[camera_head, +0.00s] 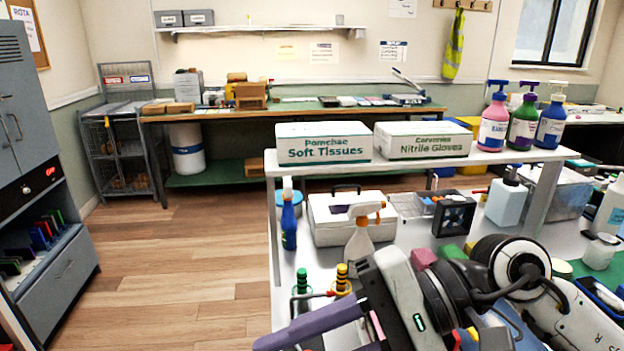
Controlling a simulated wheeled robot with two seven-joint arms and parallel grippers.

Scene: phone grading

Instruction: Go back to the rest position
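My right arm comes in from the lower right, with white links and black joints, and bends to the left over the near bench. My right gripper (305,328) is at the bottom middle, pointing left. One long purple-grey finger shows; the rest is cut off by the bottom edge or hidden by the hand, so its opening and anything in it cannot be made out. My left gripper and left arm are out of the picture.
Close by the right hand stand a white spray bottle (359,245) and green and yellow-black handled tools (342,282). A raised shelf (510,157) carries tissue (323,143) and glove boxes (423,140) and pump bottles. The wooden floor (190,270) at left is clear.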

